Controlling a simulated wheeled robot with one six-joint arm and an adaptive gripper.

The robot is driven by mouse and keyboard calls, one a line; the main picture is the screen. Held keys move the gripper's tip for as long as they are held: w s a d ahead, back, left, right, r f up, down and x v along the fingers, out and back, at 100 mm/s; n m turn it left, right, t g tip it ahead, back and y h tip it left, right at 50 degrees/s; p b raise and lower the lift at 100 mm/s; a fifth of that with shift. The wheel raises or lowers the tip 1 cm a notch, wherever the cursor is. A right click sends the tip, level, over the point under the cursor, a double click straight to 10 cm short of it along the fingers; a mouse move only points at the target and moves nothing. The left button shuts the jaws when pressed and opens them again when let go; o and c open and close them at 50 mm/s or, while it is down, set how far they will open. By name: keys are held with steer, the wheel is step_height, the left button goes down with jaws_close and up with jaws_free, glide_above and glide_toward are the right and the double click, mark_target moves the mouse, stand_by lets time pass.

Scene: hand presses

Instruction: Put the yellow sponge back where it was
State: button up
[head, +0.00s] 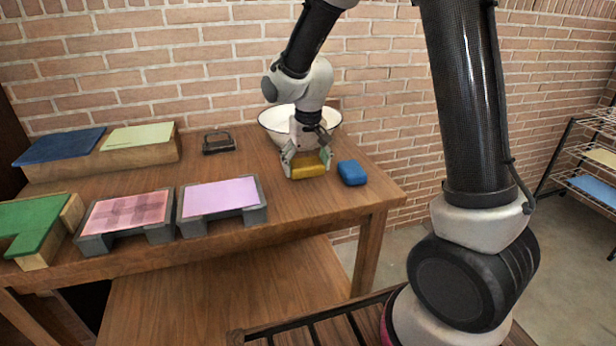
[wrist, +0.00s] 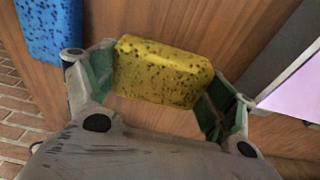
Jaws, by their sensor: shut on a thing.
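The yellow sponge (head: 309,170) is at the right part of the wooden table, in front of the white bowl. It also shows in the wrist view (wrist: 162,72), speckled with dark pores. My gripper (head: 306,166) points down and is shut on the yellow sponge, with a green-padded finger at each end of it. In the wrist view my gripper (wrist: 155,90) spans the sponge's length. I cannot tell whether the sponge touches the table or is held just above it.
A blue sponge (head: 352,172) lies just right of the yellow one. The white bowl (head: 272,122) stands behind. A grey stand with a lilac panel (head: 220,194) is to the left, and a small black frame (head: 218,142) lies farther back. Bare tabletop (head: 190,165) lies between.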

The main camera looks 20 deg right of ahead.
mark_target(305, 176)
steer(key=shift+f, duration=1.9)
steer(key=shift+a+f, duration=0.1)
steer(key=shift+f, duration=0.1)
steer(key=o, duration=0.9)
steer(key=shift+c, duration=0.2)
steer(key=shift+r, duration=0.15)
